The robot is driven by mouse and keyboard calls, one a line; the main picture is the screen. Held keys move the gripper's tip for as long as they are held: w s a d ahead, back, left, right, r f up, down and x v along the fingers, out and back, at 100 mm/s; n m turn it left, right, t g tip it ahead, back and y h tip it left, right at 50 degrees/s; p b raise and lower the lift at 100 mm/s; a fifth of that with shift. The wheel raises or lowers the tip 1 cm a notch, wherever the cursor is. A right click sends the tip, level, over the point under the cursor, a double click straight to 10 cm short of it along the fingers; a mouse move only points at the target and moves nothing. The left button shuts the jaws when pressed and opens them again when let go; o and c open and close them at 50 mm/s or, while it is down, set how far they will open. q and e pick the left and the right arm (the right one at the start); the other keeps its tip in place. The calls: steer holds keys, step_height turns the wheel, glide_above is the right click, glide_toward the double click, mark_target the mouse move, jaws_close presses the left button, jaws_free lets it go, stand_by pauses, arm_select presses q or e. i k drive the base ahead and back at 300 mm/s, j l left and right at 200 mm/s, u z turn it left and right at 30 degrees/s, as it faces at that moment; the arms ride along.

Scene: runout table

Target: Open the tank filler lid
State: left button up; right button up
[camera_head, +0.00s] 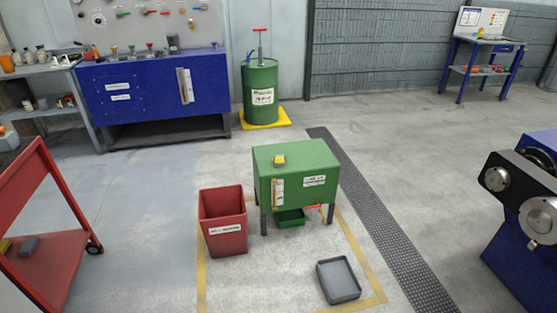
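A green tank (297,173) shaped like a box stands on legs on the floor, a little right of the middle of the picture. On its flat top sits a small yellow lid (279,160), towards the left; it looks shut down on the top, but it is too small to be sure. The tank's front carries a tall pale gauge strip and a white label. Neither of my grippers shows in the head view.
A red bin (223,225) stands close left of the tank. A green tray (290,219) is under it, and a grey tray (338,281) lies in front. A red cart (55,255) is at left, a blue machine (520,220) at right. A green drum (261,90) stands behind.

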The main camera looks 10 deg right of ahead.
mark_target(278, 159)
steer(key=i+j+z, duration=0.2)
steer(key=i, duration=0.25)
steer(key=i+j+z, duration=0.2)
steer(key=i, duration=0.25)
